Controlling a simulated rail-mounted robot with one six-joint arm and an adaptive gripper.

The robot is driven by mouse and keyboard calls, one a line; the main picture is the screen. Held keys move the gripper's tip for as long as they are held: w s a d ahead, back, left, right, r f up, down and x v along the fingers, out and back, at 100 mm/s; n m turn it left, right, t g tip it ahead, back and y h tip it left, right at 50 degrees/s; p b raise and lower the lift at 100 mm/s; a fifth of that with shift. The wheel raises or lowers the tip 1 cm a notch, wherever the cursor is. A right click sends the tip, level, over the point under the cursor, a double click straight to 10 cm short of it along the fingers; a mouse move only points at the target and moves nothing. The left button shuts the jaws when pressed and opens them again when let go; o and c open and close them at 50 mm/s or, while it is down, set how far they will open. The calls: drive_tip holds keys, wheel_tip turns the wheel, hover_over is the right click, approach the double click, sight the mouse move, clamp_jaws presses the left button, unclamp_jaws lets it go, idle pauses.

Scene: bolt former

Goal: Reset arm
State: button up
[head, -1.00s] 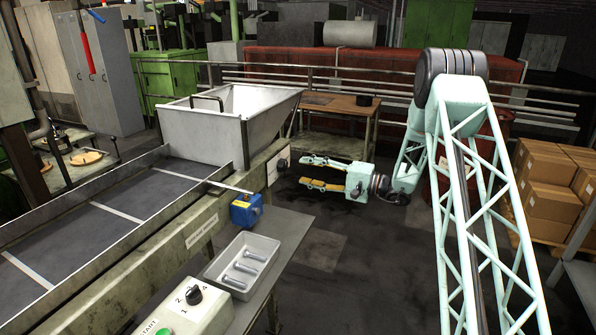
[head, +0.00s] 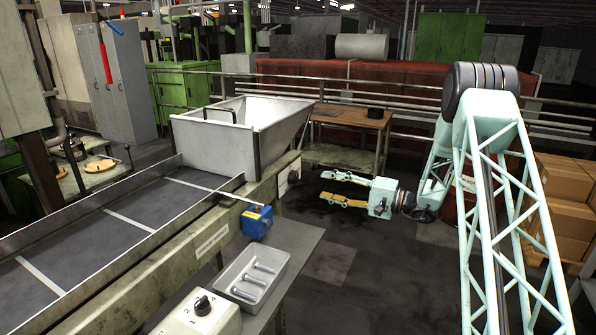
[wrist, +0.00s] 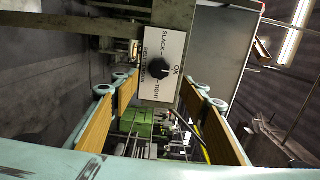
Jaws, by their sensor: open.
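My gripper (head: 334,188) is open and empty in the head view. It points left in mid-air, to the right of the conveyor's end below the grey hopper. My arm rises at the right of that view. In the wrist view the two fingers of my gripper (wrist: 160,108) are wide apart, with wooden-looking pads. Between and beyond them is the belt tension knob (wrist: 158,68), black on a white plate marked SLACK, OK and TIGHT. In the head view this knob (head: 293,177) sits on the conveyor's end, apart from my fingers.
A hopper (head: 215,134) stands on the conveyor (head: 52,238). A blue box (head: 256,222) is on the conveyor's side. A tray (head: 229,280) with several bolts and a dial panel (head: 201,312) are in front. A wooden table (head: 340,116) stands behind; cardboard boxes (head: 566,215) are at right.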

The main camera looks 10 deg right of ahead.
drive_tip(key=shift+a, duration=0.1)
drive_tip(key=s+a+r+n+g+h, duration=0.1)
drive_tip(key=s+a+r+n+g, duration=0.15)
drive_tip(key=s+a+r, duration=0.6)
drive_tip(key=s+a+r+n+g+h, duration=0.1)
drive_tip(key=s+a+r+g, duration=0.3)
drive_tip(key=s, duration=0.8)
drive_tip(key=s+a+r+n+g+h, duration=0.25)
drive_tip(key=s+a+r, duration=0.25)
drive_tip(key=s+a, duration=0.45)
drive_tip(key=s+d+r+g+h, duration=0.1)
drive_tip(key=s+h, duration=0.1)
drive_tip(key=s, duration=0.7)
drive_tip(key=s+d+r+h, duration=0.2)
drive_tip(key=s, duration=0.8)
drive_tip(key=s+d+t+h, duration=0.1)
drive_tip(key=s+d+h, duration=0.2)
drive_tip(key=s+d, duration=0.2)
drive_tip(key=s+d+n+t+h, duration=0.1)
drive_tip(key=s+d+t+h, duration=0.1)
drive_tip(key=s, duration=1)
drive_tip(key=shift+s+d+r+h+p, duration=0.25)
drive_tip(key=shift+d+r+h+p, duration=0.15)
drive_tip(key=shift+d, duration=0.95)
drive_tip(key=shift+w+n, duration=0.1)
drive_tip(key=shift+n, duration=0.2)
drive_tip(key=c, duration=0.3)
